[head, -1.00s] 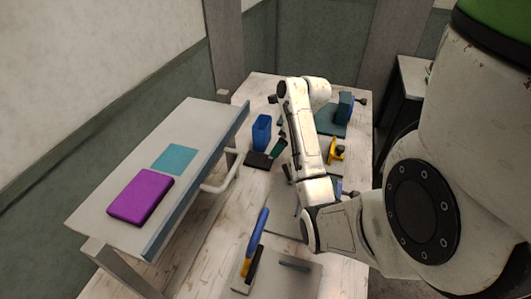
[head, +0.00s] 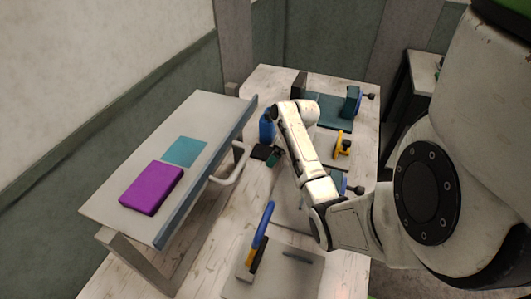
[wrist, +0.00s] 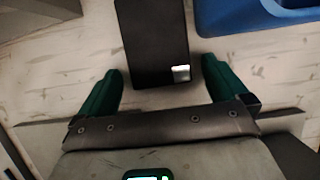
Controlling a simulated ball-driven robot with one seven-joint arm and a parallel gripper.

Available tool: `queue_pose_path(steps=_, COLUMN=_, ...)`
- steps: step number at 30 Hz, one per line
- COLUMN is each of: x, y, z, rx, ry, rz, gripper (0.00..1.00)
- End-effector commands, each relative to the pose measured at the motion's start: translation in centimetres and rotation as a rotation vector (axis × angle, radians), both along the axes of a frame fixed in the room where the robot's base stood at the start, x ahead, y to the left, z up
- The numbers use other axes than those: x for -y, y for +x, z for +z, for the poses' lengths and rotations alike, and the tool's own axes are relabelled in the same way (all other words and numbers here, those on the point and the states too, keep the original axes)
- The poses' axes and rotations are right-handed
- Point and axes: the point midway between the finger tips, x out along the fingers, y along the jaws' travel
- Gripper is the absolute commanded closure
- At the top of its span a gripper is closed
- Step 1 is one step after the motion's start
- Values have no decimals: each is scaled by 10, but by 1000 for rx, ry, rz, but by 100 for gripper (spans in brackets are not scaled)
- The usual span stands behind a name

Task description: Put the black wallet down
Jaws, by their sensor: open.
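The black wallet (wrist: 150,40) lies flat on the pale wooden table, with a small bright patch near one corner. It also shows in the head view (head: 260,152), left of my gripper. My gripper (wrist: 162,66) has two green fingers, spread wide with one on each side of the wallet's near end. Gaps show between the wallet and both fingers. In the head view my gripper (head: 276,157) is small and partly hidden by my arm.
A blue container (head: 267,126) stands close behind the wallet, partly hidden by my arm. A raised shelf on the left holds a purple block (head: 152,187) and a teal sheet (head: 185,151). A yellow clamp (head: 343,144) and a blue-handled tool (head: 262,226) stand on the table.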

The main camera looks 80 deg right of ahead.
Motion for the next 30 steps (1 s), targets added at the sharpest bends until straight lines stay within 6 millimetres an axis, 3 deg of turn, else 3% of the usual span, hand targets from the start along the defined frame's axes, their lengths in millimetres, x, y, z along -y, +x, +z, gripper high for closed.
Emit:
queue_pose_path(steps=4, x=0, y=0, z=0, rx=0, ry=0, rz=0, gripper=2)
queue_pose_path(steps=23, x=0, y=0, z=1, rx=1, ry=-1, rz=0, gripper=62)
queue_pose_path(steps=30, x=1, y=0, z=2, rx=1, ry=-1, rz=1, gripper=63)
